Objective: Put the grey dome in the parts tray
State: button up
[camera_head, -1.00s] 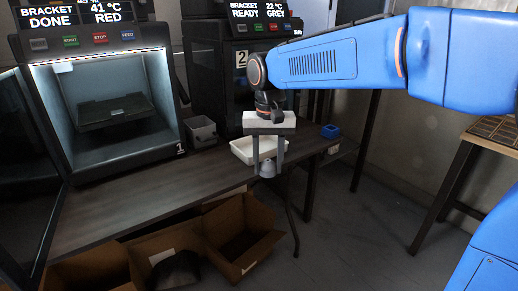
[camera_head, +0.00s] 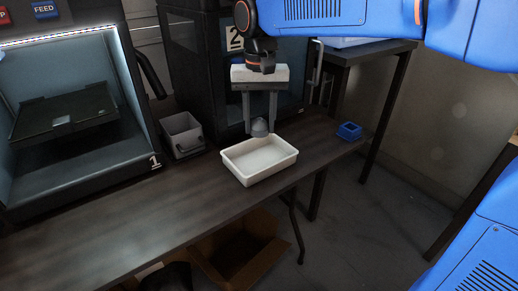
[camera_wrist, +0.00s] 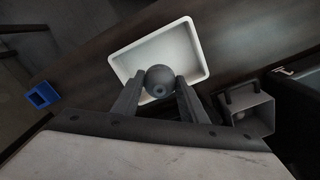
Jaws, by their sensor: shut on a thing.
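My gripper (camera_head: 260,124) is shut on the grey dome (camera_head: 260,128). The dome also shows between the fingertips in the wrist view (camera_wrist: 160,79). The parts tray looks to be the white rectangular tray (camera_head: 248,178) on the dark bench, and it looks empty. In the head view the dome hangs at the tray's far edge, above it. In the wrist view the dome overlaps the tray (camera_wrist: 197,53), near its lower rim, and the fingers hide part of that rim.
A grey bin with a handle (camera_head: 183,134) stands left of the tray between printer 1 (camera_head: 78,100) and printer 2 (camera_head: 190,75). A small blue open box (camera_head: 349,131) sits at the bench's right end. A cardboard box (camera_head: 240,255) lies below. The bench (camera_head: 130,215) is clear at left.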

aim_at(260, 162)
notch_tip(260, 162, down, 10)
jog(key=shift+w+r, duration=0.1)
dwell(0.4)
jog(key=o, duration=1.1)
notch_tip(260, 162, up, 12)
